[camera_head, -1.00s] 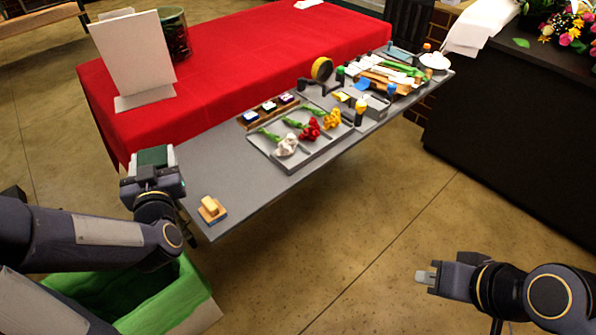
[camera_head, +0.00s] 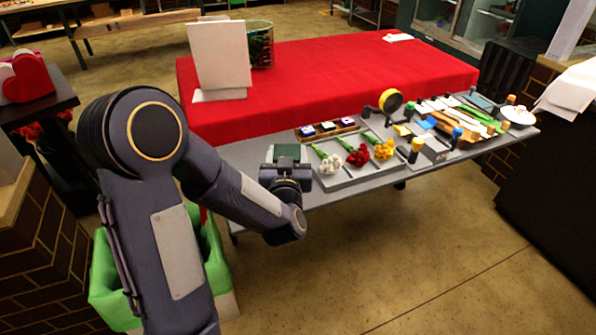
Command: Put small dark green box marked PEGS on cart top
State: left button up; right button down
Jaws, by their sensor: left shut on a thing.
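The small dark green box (camera_head: 287,152) is in my left gripper (camera_head: 286,169). Only its dark green top part shows; the gripper hides the rest, and no PEGS marking can be read. The gripper is shut on it over the left part of the grey cart top (camera_head: 352,188), just left of the flower tray. I cannot tell whether the box touches the surface. My right gripper is out of view.
A grey tray (camera_head: 338,182) with white, red and yellow flowers lies beside my left gripper. A wooden holder with small blocks (camera_head: 328,130) is behind it. A tape roll (camera_head: 390,101) and several tools crowd the right. A green-lined bin (camera_head: 105,285) stands below left.

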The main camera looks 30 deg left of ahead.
pick_arm(q)
jog(key=w+f, duration=0.1)
jog(key=f, duration=0.1)
jog(key=w+d+f, duration=0.1)
jog(key=w+f, duration=0.1)
jog(key=shift+w+f, duration=0.15)
jog(key=shift+f, duration=0.75)
jog(key=shift+w+f, duration=0.1)
jog(key=shift+f, duration=0.75)
jog(key=shift+f+b, duration=0.2)
jog(key=shift+b, duration=0.15)
jog(key=o, duration=1.1)
jog(key=shift+o, duration=0.2)
